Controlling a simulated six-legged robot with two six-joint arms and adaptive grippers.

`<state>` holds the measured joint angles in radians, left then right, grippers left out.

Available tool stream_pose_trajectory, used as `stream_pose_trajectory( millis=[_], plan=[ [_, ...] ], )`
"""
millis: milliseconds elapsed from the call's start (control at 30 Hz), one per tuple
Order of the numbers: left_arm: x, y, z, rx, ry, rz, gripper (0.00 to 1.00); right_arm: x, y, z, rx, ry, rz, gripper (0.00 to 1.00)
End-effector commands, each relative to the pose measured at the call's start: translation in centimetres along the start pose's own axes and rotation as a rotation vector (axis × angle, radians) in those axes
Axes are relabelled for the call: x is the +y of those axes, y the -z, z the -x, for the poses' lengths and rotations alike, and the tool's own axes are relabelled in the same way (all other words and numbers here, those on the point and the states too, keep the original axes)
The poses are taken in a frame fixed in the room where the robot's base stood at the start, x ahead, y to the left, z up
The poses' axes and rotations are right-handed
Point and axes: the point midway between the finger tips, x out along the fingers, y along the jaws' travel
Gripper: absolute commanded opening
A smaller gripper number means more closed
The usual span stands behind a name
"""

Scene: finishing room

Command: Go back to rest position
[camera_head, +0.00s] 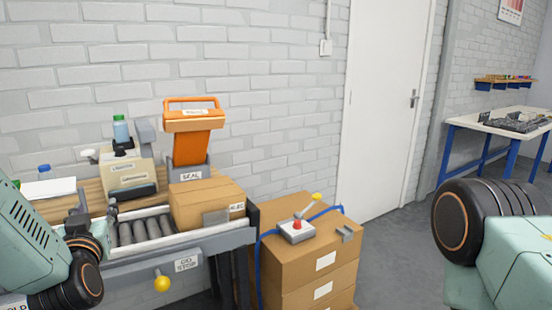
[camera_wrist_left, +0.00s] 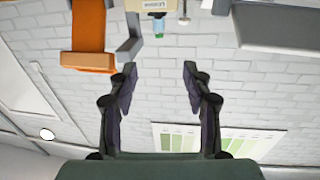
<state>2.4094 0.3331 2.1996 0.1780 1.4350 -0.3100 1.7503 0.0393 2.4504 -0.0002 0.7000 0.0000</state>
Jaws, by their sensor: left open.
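My left gripper (camera_wrist_left: 159,68) shows its two dark fingers spread wide with nothing between them, facing the white brick wall. In the head view it (camera_head: 97,204) is at the lower left, by the near left end of the roller conveyor (camera_head: 140,231), partly hidden by my own arm. A closed cardboard box (camera_head: 205,200) sits on the conveyor to its right, apart from it. My right arm shows at the right edge, but its gripper is out of the picture.
An orange sealer (camera_head: 193,142) and a beige label machine (camera_head: 130,175) stand behind the conveyor. Stacked cartons (camera_head: 300,262) at centre carry a control box (camera_head: 297,230) with a red button. A blue-legged table (camera_head: 470,122) stands far right. Grey floor is open between.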

Motion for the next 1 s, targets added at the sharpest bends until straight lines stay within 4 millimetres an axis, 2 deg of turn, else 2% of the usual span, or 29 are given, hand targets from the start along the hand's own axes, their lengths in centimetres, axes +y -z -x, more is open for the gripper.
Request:
stream_pose_trajectory(
  millis=[133,167,367,567,667,767,900,967,1000],
  plan=[
    [0.0,0.0,-0.1,0.001,-0.001,-0.001,0.5,0.0,0.0,0.0,0.0,0.0,-0.001,0.4],
    [0.2,-0.5,-0.1,-0.023,-0.009,0.023,0.5,0.0,0.0,0.0,0.0,0.0,-0.001,0.4],
    [2.1,-4.6,1.1,-0.201,-0.089,0.083,0.5,0.0,0.0,0.0,0.0,0.0,-0.001,0.4],
    [3.9,-10.3,4.3,-0.403,-0.161,0.084,0.5,0.0,0.0,0.0,0.0,0.0,-0.001,0.4],
    [4.6,-13.8,6.8,-0.526,-0.195,0.071,0.5,0.0,0.0,0.0,0.0,0.0,-0.001,0.4],
    [5.0,-18.3,10.5,-0.683,-0.227,0.046,0.5,0.0,0.0,0.0,0.0,0.0,-0.001,0.4],
    [4.8,-24.1,16.8,-0.907,-0.26,-0.001,0.5,0.0,0.0,0.0,0.0,0.0,-0.001,0.4],
    [4.4,-26.3,19.7,-1.001,-0.272,-0.027,0.5,0.0,0.0,0.0,0.0,0.0,-0.001,0.4],
    [4.1,-27.7,21.8,-1.065,-0.279,-0.046,0.5,0.0,0.0,0.0,0.0,0.0,-0.001,0.4]
  ],
)
